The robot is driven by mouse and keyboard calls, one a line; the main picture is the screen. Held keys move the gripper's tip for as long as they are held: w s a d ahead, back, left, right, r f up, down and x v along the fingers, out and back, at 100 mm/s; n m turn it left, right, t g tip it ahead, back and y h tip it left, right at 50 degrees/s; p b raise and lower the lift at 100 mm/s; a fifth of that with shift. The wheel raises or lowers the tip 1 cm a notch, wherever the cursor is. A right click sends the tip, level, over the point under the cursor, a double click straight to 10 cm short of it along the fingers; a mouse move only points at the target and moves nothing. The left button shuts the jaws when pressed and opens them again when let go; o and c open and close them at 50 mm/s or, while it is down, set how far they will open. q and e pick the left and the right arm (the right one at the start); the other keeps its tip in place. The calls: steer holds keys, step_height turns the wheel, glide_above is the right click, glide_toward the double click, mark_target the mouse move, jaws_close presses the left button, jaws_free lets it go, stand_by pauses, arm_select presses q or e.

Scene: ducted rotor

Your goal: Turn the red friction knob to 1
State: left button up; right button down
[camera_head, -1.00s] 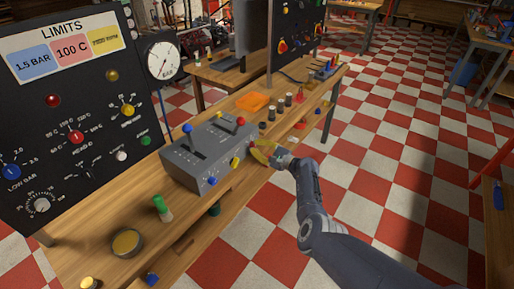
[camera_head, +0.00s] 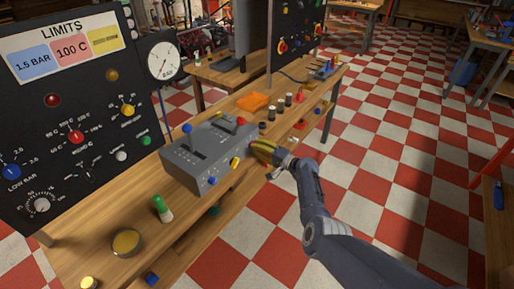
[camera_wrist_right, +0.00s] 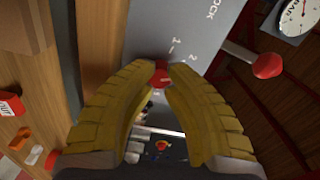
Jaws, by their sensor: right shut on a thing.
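The red friction knob (camera_wrist_right: 161,74) shows in the right wrist view on the end face of the grey control box (camera_wrist_right: 200,25). My right gripper (camera_wrist_right: 160,80), with yellow ribbed fingers, is shut on the knob, one fingertip on each side. The fingers cover part of it. White marks "1" and "2" and the word LOCK are printed on the grey face beyond the knob. In the head view my right gripper (camera_head: 263,150) is at the right end of the control box (camera_head: 195,172) and hides the knob. My left gripper is not in view.
The box carries a blue-topped lever (camera_head: 187,128) and a red-topped lever (camera_head: 241,121), which also shows in the wrist view (camera_wrist_right: 267,65). Yellow (camera_head: 235,163) and blue (camera_head: 212,181) knobs sit on its front. An orange block (camera_head: 253,102) and dark cylinders stand behind the gripper.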

steer(key=n, duration=0.6)
steer(key=shift+s+a+n, duration=0.1)
steer(key=shift+a+n, duration=0.2)
steer(key=shift+a, duration=0.05)
steer(key=n, duration=0.4)
steer(key=shift+f, duration=0.2)
steer(key=shift+n, duration=0.4)
steer(key=shift+s+f+n, duration=0.1)
steer(key=shift+f+n, duration=0.05)
steer(key=shift+n, duration=0.15)
steer(key=c, duration=1.6)
jaws_free()
steer(key=shift+c, duration=0.2)
steer(key=o, duration=0.5)
steer(key=shift+d, duration=0.2)
